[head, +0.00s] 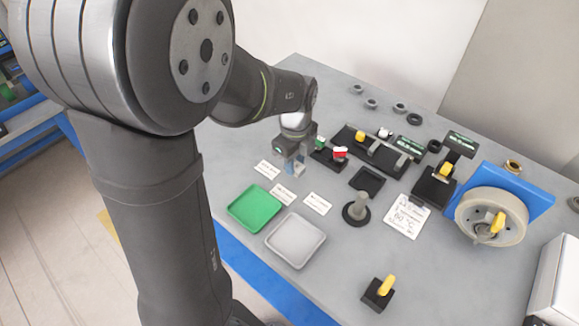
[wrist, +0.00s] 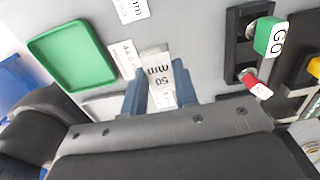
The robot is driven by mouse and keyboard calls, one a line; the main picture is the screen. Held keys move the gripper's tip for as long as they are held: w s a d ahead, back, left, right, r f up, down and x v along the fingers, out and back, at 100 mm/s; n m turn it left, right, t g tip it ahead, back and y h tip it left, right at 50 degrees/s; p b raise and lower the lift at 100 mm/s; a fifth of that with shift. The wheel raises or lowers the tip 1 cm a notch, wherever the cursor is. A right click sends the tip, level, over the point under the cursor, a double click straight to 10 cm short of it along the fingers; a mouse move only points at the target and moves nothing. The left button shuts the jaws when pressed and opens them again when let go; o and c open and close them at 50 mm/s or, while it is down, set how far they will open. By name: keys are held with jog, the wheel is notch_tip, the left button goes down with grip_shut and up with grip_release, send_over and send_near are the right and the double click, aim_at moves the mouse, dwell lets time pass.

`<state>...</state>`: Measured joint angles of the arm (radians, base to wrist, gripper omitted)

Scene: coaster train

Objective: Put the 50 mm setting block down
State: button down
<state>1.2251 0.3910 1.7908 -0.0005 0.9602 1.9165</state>
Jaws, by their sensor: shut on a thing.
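The 50 mm setting block (wrist: 158,68) is a pale grey block with "50 mm" printed on it, seen in the wrist view. My gripper (wrist: 158,98) is shut on it, with a blue finger on each side. In the head view my gripper (head: 291,167) points down over the left part of the table, by the white label cards. The block is small and mostly hidden by the fingers there. I cannot tell whether its underside touches the table. One label card (head: 268,169) lies left of my gripper, another (head: 283,194) in front of it, and a third (head: 318,203) to the front right.
A green tray (head: 255,208) and a grey tray (head: 296,241) lie in front. A black GO/red-tag gauge holder (wrist: 241,50) stands close to the right of my gripper. A dark post on a round base (head: 357,207) and an empty black tray (head: 367,181) are farther right.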

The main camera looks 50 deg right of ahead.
aim_at(293, 180)
jog(key=shift+w+f, duration=0.2)
jog(key=shift+w, duration=0.05)
jog(key=shift+f, duration=1.95)
jog(key=shift+f, duration=0.1)
jog(key=c, duration=1.1)
grip_release()
notch_tip(293, 180, up, 12)
jog(key=shift+r, duration=0.15)
